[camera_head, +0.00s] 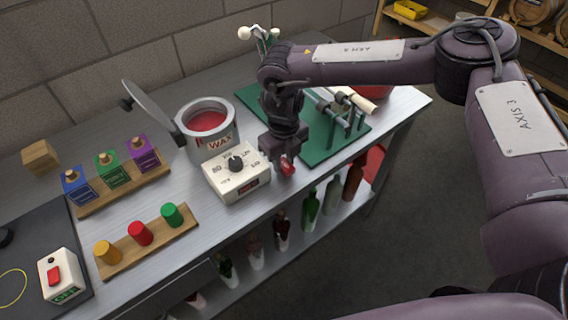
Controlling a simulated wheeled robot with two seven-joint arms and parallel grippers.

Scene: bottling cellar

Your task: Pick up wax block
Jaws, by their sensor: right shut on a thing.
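My right gripper (284,164) points down over the bench, just right of the white control box. It is shut on a small red piece (288,168), which I take to be the wax block. Its fingers cover part of it, and I cannot tell whether it touches the bench. The wax pot (208,138) stands behind and to the left, its lid tilted up and red wax inside. My left gripper is not in view.
The white control box (225,184) with a black knob stands close beside the gripper. A green mat (318,151) with a metal rig lies behind. Wooden racks hold coloured blocks (110,167) and coloured stoppers (140,233) at left. Bottles stand on the shelf below.

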